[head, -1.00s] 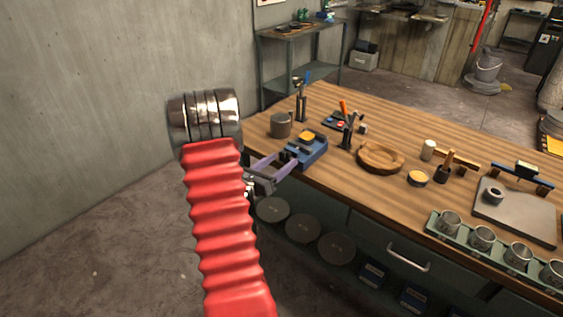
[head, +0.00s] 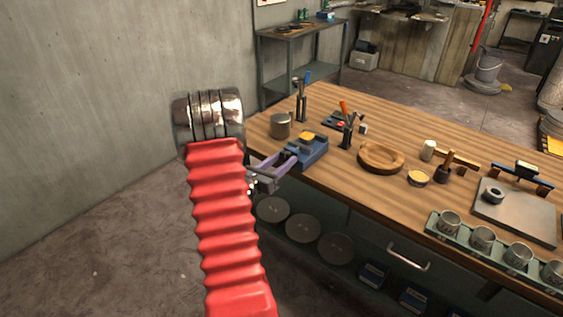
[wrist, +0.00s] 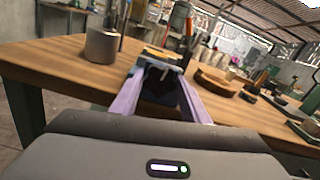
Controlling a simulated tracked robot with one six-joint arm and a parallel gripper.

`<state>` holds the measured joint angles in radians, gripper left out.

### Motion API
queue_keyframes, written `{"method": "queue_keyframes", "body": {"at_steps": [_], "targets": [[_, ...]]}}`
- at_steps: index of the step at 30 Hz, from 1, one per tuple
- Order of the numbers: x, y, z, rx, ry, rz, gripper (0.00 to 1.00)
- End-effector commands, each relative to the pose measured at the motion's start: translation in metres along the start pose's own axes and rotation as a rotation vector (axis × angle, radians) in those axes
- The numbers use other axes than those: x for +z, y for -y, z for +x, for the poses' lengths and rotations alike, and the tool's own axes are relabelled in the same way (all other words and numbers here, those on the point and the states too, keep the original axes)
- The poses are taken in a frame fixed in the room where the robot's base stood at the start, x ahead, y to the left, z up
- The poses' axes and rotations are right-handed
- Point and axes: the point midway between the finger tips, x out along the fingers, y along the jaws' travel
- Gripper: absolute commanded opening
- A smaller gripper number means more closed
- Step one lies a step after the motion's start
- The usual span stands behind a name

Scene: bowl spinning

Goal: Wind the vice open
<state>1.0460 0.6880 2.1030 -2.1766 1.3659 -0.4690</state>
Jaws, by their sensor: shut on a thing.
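The blue vice (head: 312,152) sits at the near left edge of the wooden bench, with a yellow-orange piece (head: 307,136) on top. My gripper (head: 288,158) reaches it from the left with purple fingers. It is shut on a dark part at the vice's near end, which I take to be the vice handle (head: 291,151). In the wrist view my gripper (wrist: 160,77) has a finger on each side of this dark, shadowed part. The vice's jaw gap cannot be made out.
A grey metal pot (head: 280,125) stands just left of the vice, and a tool stand (head: 301,105) is behind it. Metal cups (head: 449,220) stand in a green tray at the front right.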

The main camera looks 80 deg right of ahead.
Motion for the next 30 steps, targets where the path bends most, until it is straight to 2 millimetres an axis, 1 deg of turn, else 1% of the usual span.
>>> {"method": "queue_keyframes", "body": {"at_steps": [5,15,24,25,30], "targets": [[0.0003,-0.0023,-0.0004,0.006,0.0,-0.012,0.19],[0.0005,-0.0033,-0.0006,0.008,0.001,-0.14,0.19],[0.0007,-0.004,-0.0008,0.009,0.002,-0.148,0.19],[0.0007,-0.004,-0.0008,0.009,0.002,-0.148,0.44],[0.0006,-0.003,-0.0007,0.007,0.001,-0.147,0.56]]}}
